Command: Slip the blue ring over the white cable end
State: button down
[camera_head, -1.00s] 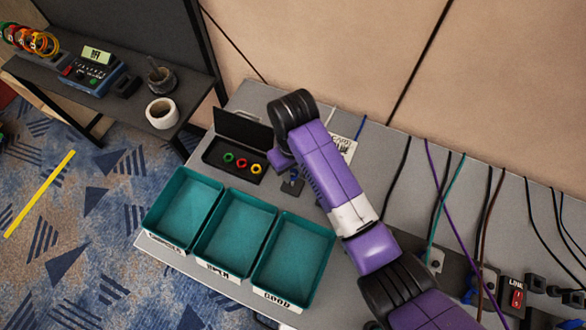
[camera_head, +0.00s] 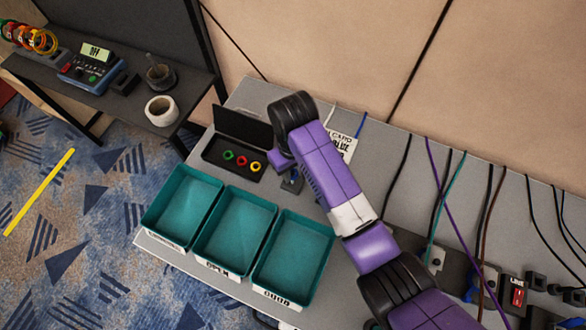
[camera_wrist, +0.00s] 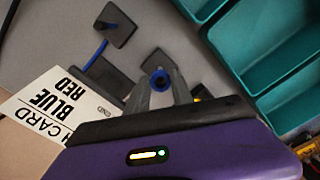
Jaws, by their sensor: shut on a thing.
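The blue ring (camera_wrist: 160,80) is pinched between the two fingertips of my gripper (camera_wrist: 161,84) in the wrist view. It is held in front of a dark square plate (camera_wrist: 153,60), and I cannot tell whether it touches the plate. In the head view my gripper (camera_head: 290,181) is low over the bench, right of the ring case, and mostly hidden by my arm. A thin white cable (camera_head: 331,116) shows at the back edge of the bench beside my arm. Its end is hidden in the head view, and I cannot make it out in the wrist view.
Several teal bins (camera_head: 282,222) line the front edge. A printed card (camera_head: 341,146) lies behind my arm, near a blue cable (camera_wrist: 95,55) running between dark blocks. More cables hang at the right.

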jog(key=shift+f, duration=0.2)
jog(key=shift+f, duration=0.3)
jog(key=shift+f, duration=0.2)
jog(key=c, duration=1)
grip_release()
jog(key=shift+c, duration=0.2)
jog(key=shift+r+b, duration=0.55)
jog(key=shift+r, duration=3.4)
